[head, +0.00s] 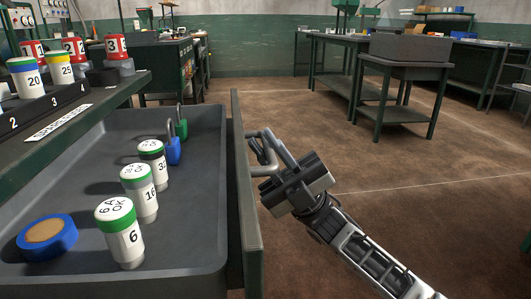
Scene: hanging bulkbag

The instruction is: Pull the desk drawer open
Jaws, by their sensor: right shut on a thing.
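The desk drawer (180,277) is out from under the desk top (75,130), and its grey tray shows. Its green front panel (246,215) stands upright, seen nearly edge-on. My right gripper (270,160) is on the outer side of that panel. It is shut on the drawer handle (255,149), which its fingers partly hide. My left gripper is not in view.
In the drawer lie several white canisters with green lids (119,232), a blue tape roll (47,237), a blue padlock (173,150) and a green padlock (181,124). Numbered canisters (61,71) stand on the desk. Open brown floor lies to the right, before workbenches (405,72).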

